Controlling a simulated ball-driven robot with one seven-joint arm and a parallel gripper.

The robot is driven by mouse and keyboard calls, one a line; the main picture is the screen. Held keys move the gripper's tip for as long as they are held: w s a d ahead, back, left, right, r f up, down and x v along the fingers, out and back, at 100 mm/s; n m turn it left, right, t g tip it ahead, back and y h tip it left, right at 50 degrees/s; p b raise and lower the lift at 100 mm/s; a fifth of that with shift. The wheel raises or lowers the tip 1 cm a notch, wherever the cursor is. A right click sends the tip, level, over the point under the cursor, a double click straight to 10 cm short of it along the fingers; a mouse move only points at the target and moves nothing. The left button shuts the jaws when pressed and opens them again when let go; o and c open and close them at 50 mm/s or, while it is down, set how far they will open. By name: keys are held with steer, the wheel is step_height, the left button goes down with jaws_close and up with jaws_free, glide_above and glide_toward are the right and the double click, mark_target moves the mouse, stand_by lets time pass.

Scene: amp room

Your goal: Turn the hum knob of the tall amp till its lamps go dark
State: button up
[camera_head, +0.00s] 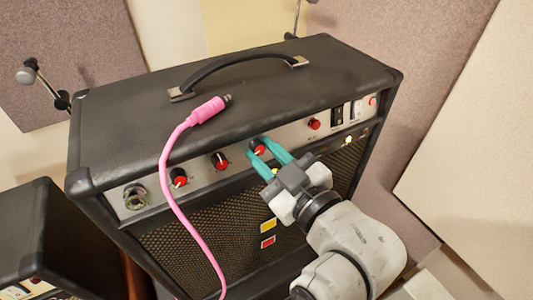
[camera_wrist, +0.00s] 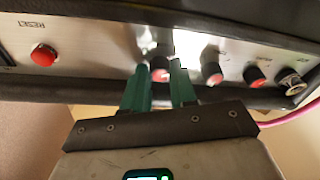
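The tall black amp (camera_head: 240,100) has a silver control panel with several red-and-black knobs. My gripper (camera_head: 258,148) has its two teal fingers on either side of one knob (camera_head: 259,150), near the panel's middle. In the wrist view this knob (camera_wrist: 160,74) shows between the fingertips (camera_wrist: 161,68); I cannot tell whether they touch it. Knob labels are too small or blurred to read, so I cannot tell which is the hum knob. A yellow square (camera_head: 268,225) and a red square (camera_head: 268,242) show on the grille; I cannot tell whether they are lit.
A pink cable (camera_head: 180,195) lies over the amp's top and hangs down its front. Other knobs (camera_head: 220,161) (camera_head: 179,177) and a jack (camera_head: 135,197) are to the left. Red buttons (camera_head: 314,124) and switches (camera_head: 337,115) are to the right. A second black amp (camera_head: 40,225) stands lower left.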

jaws_close()
steer(key=shift+a+m+t+h, duration=0.1)
steer(key=shift+m+t+h, duration=0.2)
steer(key=shift+m, duration=1)
steer(key=shift+m+t+h, duration=0.3)
steer(key=shift+m, duration=1)
steer(key=shift+o, duration=2.4)
jaws_free()
steer(key=shift+s, duration=0.1)
